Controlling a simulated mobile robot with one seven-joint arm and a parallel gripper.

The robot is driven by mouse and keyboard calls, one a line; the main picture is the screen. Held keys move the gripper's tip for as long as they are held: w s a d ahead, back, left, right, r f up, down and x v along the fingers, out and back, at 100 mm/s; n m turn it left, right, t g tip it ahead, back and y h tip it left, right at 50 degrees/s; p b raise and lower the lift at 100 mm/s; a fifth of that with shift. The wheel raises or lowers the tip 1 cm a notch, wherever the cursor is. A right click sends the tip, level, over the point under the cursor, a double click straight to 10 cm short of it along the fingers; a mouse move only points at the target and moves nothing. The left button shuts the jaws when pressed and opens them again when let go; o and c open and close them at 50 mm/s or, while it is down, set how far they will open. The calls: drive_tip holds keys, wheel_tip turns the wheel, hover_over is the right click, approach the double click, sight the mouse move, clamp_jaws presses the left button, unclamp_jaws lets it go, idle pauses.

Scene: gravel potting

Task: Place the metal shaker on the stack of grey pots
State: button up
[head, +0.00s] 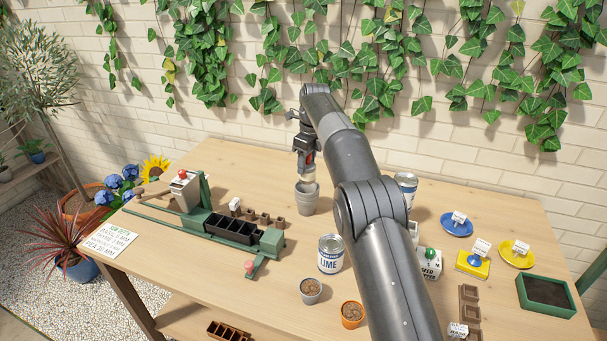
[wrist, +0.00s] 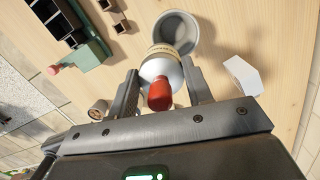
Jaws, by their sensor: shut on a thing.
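The stack of grey pots (head: 307,203) stands upright on the wooden table, near the middle back; its round open top also shows in the wrist view (wrist: 178,22). My gripper (head: 307,172) is directly above the stack, pointing down. In the wrist view my gripper (wrist: 162,78) is shut on the metal shaker (wrist: 163,68), which has a pale metal body, a cream label and a red top. The shaker overlaps the pot's rim in both views. I cannot tell whether it touches the pots. Its lower end is hidden in the wrist view.
A green machine with a black cell tray (head: 232,227) stands left of the stack. A LIME can (head: 330,254) and two filled pots, grey (head: 311,291) and orange (head: 352,314), stand in front. A blue saucer (head: 456,229) and yellow saucer (head: 518,262) lie right, beyond my arm.

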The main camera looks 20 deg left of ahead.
drive_tip(key=shift+a+f, duration=0.35)
drive_tip(key=shift+a, duration=0.15)
drive_tip(key=shift+f, duration=1.95)
drive_tip(key=o, duration=1.1)
drive_tip(key=shift+f, duration=0.15)
drive_tip(key=shift+c, duration=0.2)
